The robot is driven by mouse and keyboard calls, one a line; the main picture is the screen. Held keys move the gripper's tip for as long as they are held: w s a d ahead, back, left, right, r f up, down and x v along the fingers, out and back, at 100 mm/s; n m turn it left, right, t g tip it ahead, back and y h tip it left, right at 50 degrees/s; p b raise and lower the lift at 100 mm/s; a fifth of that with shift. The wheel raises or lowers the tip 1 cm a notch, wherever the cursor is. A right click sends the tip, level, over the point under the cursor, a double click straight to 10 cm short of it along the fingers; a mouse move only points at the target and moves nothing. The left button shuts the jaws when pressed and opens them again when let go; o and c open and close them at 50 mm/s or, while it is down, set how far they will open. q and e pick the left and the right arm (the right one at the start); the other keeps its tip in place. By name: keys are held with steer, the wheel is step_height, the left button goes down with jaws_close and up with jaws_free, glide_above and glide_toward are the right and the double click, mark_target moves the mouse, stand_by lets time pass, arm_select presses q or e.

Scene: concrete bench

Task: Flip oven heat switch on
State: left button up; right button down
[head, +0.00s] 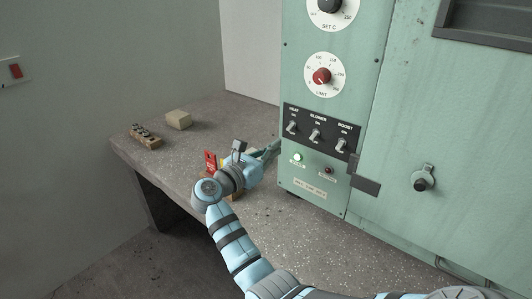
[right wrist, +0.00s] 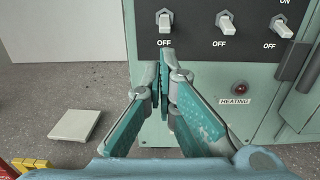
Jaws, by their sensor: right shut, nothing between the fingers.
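The oven's heat switch (head: 291,127) is the leftmost of three levers on the dark panel (head: 322,116). Its lever seems to point down, towards OFF; it also shows at the top of the right wrist view (right wrist: 165,20). My right gripper (head: 276,147) is shut and empty, just below and left of the heat switch in the head view. In the right wrist view its closed fingertips (right wrist: 166,56) are under the OFF label of that switch. I cannot tell whether they touch the panel. My left gripper is not in view.
The blower (head: 315,134) and boost (head: 341,144) switches sit to the right. A red object (head: 210,160) stands beside my right wrist. A pale block (head: 179,120) and a block with pegs (head: 145,136) lie farther left.

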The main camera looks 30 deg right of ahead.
mark_target(291, 135)
steer(key=x, duration=0.5)
steer(key=shift+d, duration=0.1)
steer(key=shift+r+y+p, duration=0.15)
steer(key=shift+y+p, duration=0.25)
steer(key=shift+p, duration=0.1)
steer(key=shift+a+r+g+y+p, duration=0.15)
steer(key=shift+a+g+y+p, duration=0.15)
steer(key=shift+a+y+p, duration=0.15)
steer(key=shift+d, duration=0.1)
